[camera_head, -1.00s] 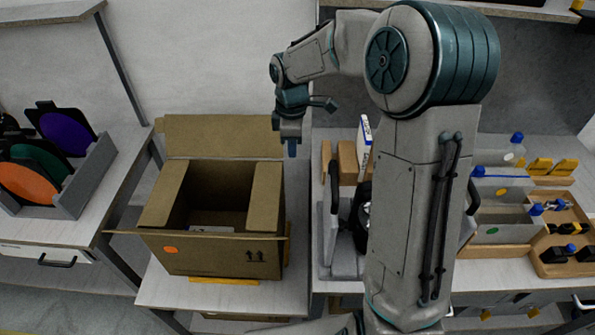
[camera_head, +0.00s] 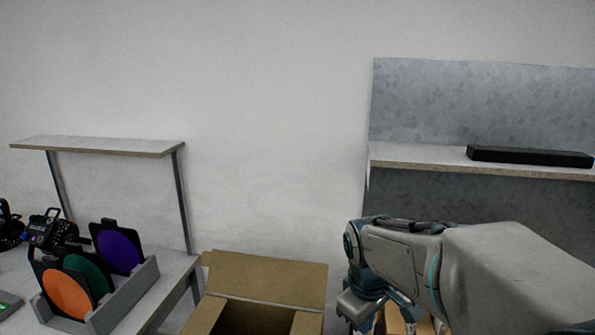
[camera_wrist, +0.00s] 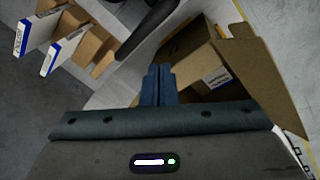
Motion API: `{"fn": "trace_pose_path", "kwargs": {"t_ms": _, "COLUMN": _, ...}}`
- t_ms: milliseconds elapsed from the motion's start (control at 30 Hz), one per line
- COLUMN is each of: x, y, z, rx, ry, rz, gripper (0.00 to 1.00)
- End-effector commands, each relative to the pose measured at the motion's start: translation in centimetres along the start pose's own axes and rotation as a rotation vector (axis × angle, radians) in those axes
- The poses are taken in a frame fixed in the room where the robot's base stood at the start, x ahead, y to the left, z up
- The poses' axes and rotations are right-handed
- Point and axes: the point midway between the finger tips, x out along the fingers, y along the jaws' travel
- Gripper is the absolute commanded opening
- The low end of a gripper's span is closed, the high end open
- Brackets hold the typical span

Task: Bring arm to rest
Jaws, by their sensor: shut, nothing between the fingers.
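My gripper (camera_wrist: 157,84) shows in the wrist view with its two blue fingers together and nothing between them. It points down over the area beside the open cardboard box (camera_wrist: 190,45), whose flaps spread to the right of the fingers. In the head view my arm reaches in from the lower right, folded, with its wrist end right of the cardboard box (camera_head: 268,278). The fingertips are hidden there near the lower edge of the picture.
A grey rack (camera_head: 125,295) with orange, green and purple discs stands on the left table. A shelf (camera_head: 420,158) with a black bar (camera_head: 530,156) is at right. White-and-blue boxes (camera_wrist: 67,48) stand left of the fingers. The wall between the shelves is bare.

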Motion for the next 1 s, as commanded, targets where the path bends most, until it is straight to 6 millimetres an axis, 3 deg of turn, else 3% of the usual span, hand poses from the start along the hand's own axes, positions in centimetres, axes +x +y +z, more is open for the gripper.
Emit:
{"fn": "trace_pose_path", "kwargs": {"t_ms": 233, "x": -2.0, "y": -2.3, "z": 5.0, "rx": 0.299, "ry": 0.074, "rz": 0.028, "gripper": 0.00}}
{"fn": "trace_pose_path", "kwargs": {"t_ms": 500, "x": -2.5, "y": -4.8, "z": 9.3, "rx": 0.588, "ry": 0.164, "rz": 0.005, "gripper": 0.00}}
{"fn": "trace_pose_path", "kwargs": {"t_ms": 700, "x": -2.4, "y": -5.7, "z": 10.7, "rx": 0.687, "ry": 0.195, "rz": -0.014, "gripper": 0.00}}
{"fn": "trace_pose_path", "kwargs": {"t_ms": 1000, "x": -2.4, "y": -5.8, "z": 10.8, "rx": 0.699, "ry": 0.197, "rz": -0.017, "gripper": 0.00}}
